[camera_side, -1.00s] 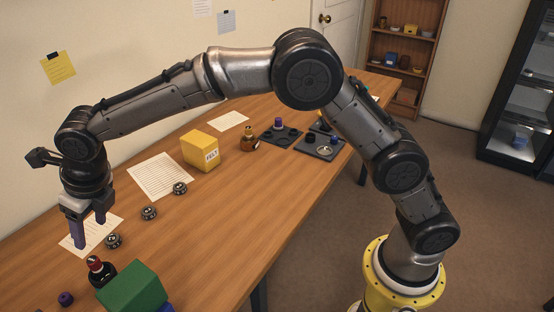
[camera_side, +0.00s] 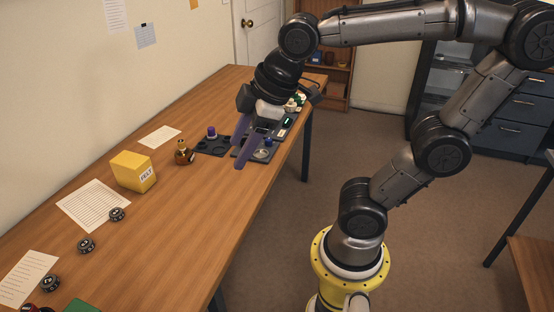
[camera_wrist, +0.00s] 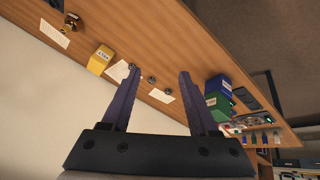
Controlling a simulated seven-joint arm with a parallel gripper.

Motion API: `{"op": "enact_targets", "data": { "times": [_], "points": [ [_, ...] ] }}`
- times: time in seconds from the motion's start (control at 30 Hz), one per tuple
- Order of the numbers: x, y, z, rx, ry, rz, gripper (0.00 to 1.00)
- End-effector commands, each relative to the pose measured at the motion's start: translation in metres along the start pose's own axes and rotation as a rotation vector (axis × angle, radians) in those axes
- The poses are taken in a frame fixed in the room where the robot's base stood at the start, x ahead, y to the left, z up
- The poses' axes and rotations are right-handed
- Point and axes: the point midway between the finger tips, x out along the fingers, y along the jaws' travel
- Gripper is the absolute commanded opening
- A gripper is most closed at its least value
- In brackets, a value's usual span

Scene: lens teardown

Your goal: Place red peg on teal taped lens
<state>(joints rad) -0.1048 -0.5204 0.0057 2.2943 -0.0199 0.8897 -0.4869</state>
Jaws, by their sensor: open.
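My gripper (camera_side: 237,154) is open and empty, its purple fingers pointing down in front of the dark trays in the side view. The wrist view shows the open fingers (camera_wrist: 159,72) with the table beyond them. Several small dark round lenses lie along the table, one near the papers (camera_side: 117,214) and another closer to the front (camera_side: 50,283). No teal tape is clear on any of them.
A brown bottle (camera_side: 184,154) and yellow felt box (camera_side: 134,172) stand nearby. Blue (camera_wrist: 218,86) and green (camera_wrist: 214,108) boxes show in the wrist view. The table's right middle is clear.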

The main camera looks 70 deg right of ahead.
Motion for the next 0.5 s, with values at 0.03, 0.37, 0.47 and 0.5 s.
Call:
{"op": "enact_targets", "data": {
  "times": [0.03,0.37,0.47,0.5],
  "points": [
    [-0.003,-0.005,0.02,0.132,0.004,0.012,0.61],
    [0.0,-0.025,0.075,0.586,0.01,0.038,0.61],
    [0.0,-0.025,0.076,0.599,0.009,0.038,0.61],
    [0.0,-0.025,0.076,0.598,0.009,0.037,0.61]
  ]
}}
